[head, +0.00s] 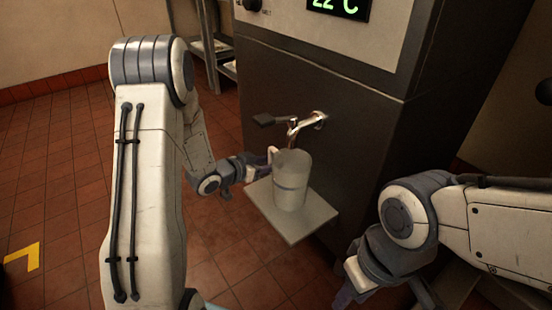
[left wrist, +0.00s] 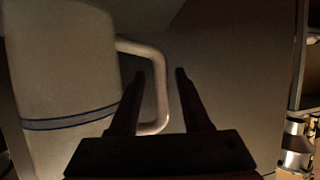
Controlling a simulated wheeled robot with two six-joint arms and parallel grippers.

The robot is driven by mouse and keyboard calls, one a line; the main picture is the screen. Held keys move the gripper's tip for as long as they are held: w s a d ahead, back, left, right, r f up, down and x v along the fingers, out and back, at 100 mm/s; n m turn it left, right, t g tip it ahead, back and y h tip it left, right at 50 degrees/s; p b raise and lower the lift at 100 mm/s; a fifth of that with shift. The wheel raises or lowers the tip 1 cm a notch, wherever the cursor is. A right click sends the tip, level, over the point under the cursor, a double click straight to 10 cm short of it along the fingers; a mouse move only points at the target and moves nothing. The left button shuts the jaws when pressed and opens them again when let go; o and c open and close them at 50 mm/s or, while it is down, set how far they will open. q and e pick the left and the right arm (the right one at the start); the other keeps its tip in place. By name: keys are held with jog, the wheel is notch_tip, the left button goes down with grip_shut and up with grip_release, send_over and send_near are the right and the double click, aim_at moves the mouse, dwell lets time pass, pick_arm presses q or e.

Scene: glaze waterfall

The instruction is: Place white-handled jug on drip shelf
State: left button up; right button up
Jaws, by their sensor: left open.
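The pale jug (head: 291,182) with a thin grey-blue band stands upright at the drip shelf (head: 301,229), under the tap, and looks to rest on it. Its white handle (head: 272,154) points left toward my left gripper (head: 262,164). In the left wrist view the jug (left wrist: 62,80) fills the left side. The handle (left wrist: 161,92) shows between the two open fingers of my left gripper (left wrist: 157,75); I cannot tell whether they touch it. My right gripper (head: 352,285) is low at the right, apart from the jug, its fingers partly cut off by the frame.
The metal tap (head: 304,124) with a dark lever juts from the dark machine front (head: 345,110) just above the jug. A temperature display (head: 340,6) is higher up. A metal rack (head: 215,45) stands at the back left. The tiled floor (head: 50,185) at left is mostly clear.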

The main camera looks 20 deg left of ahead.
pick_arm(q)
jog(key=p+v, duration=0.3)
jog(key=v, duration=0.5)
jog(key=shift+s+a, duration=0.15)
jog(key=shift+s, duration=0.1)
jog(key=shift+w+r, duration=0.1)
jog(key=s+d+r+n+g+y, duration=0.2)
jog(key=s+d+n+g+y, duration=0.1)
jog(key=s+g, duration=0.3)
jog(key=s+d+r+n+g+y, duration=0.1)
jog(key=s+d+n+g+y, duration=0.15)
jog(key=s, duration=0.65)
jog(key=s+d+r+m+g+p, duration=0.3)
jog(key=s+d+r+m+p, duration=0.55)
jog(key=s+d+r, duration=0.5)
notch_tip(320, 180, up, 39)
jog(key=n+p, duration=0.1)
jog(key=p, duration=3.7)
jog(key=shift+p, duration=0.4)
